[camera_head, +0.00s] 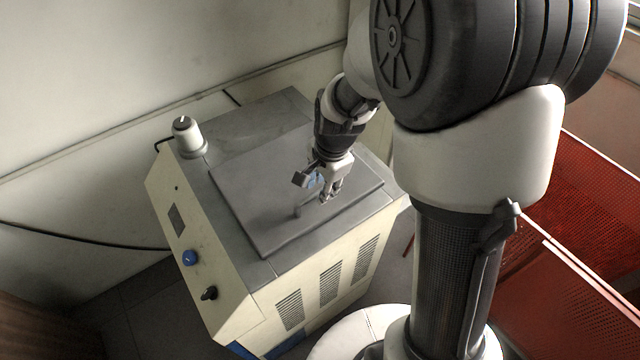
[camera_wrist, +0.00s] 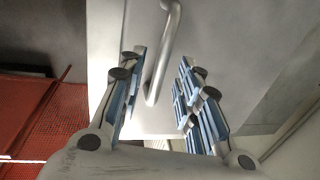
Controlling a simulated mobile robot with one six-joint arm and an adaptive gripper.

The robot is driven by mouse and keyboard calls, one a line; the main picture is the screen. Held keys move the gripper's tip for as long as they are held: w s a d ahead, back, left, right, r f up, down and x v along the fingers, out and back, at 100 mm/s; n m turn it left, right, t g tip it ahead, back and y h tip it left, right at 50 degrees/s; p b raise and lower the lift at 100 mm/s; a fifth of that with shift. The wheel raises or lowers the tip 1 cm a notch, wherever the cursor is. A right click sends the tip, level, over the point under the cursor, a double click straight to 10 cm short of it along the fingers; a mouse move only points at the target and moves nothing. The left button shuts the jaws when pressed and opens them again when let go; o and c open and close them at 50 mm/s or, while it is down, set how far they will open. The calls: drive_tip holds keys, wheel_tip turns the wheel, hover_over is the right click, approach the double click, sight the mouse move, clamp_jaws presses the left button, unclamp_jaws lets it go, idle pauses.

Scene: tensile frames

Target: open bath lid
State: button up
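The bath lid (camera_head: 252,185) is a flat grey plate lying closed on top of a cream and grey cabinet (camera_head: 300,292). Its bar handle shows in the wrist view (camera_wrist: 166,55) as a curved metal bar, and one end of it shows in the head view (camera_head: 297,212). My gripper (camera_head: 314,190) is over the lid at the handle. In the wrist view my gripper (camera_wrist: 158,88) is open, with blue-padded fingers apart on either side of the handle's near end. The handle is closer to the left finger. I cannot tell whether they touch.
A white knob-like cylinder (camera_head: 188,137) stands on the cabinet's back left corner. A blue button (camera_head: 190,257) and a black knob (camera_head: 209,293) are on its front panel. Red mesh panels (camera_head: 570,290) stand at the right. A wall is close behind the cabinet.

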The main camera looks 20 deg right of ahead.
drive_tip(key=shift+w+f, duration=0.1)
drive_tip(key=shift+f, duration=0.15)
drive_tip(key=shift+c, duration=0.5)
clamp_jaws()
